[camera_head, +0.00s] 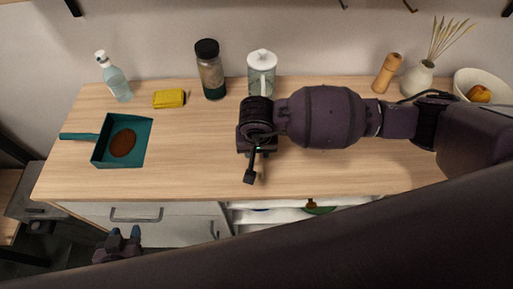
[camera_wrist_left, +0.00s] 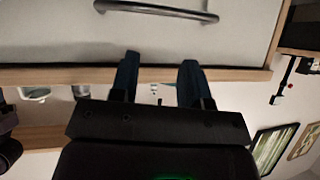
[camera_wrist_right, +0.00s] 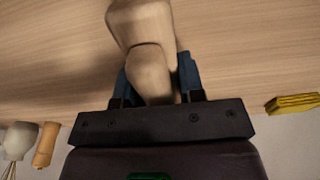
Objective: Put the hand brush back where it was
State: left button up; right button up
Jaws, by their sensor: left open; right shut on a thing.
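The hand brush (camera_wrist_right: 142,25) shows in the right wrist view as a pale wooden body with a narrow handle. My right gripper (camera_wrist_right: 156,70) is shut on that handle, with the wooden tabletop behind it. In the head view my right arm hides the brush, and I cannot make out its bristles. A teal dustpan (camera_head: 145,145) lies at the left of the table with a round brown heap (camera_head: 123,143) in it. My left gripper (camera_head: 124,232) is open and empty, low in front of the drawers; it also shows in the left wrist view (camera_wrist_left: 160,65).
Along the back stand a spray bottle (camera_head: 115,80), yellow sponge (camera_head: 169,98), dark-lidded jar (camera_head: 210,72), white-lidded jar (camera_head: 261,70), wooden mill (camera_head: 387,72), vase (camera_head: 417,78) and bowl (camera_head: 485,83). The tabletop (camera_head: 195,150) is clear between dustpan and right arm. A drawer handle (camera_wrist_left: 155,9) is near my left gripper.

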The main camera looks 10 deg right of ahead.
jog(key=shift+f, duration=0.1)
jog(key=shift+f, duration=0.2)
jog(key=o, duration=0.9)
jog(key=shift+r, duration=0.1)
jog(key=r, duration=0.4)
jog(key=s+r, duration=0.1)
jog(key=r, duration=0.7)
jog(key=shift+s+a+r, duration=0.1)
jog(key=shift+s+a, duration=0.1)
jog(key=shift+s, duration=0.15)
jog(key=shift+s, duration=0.1)
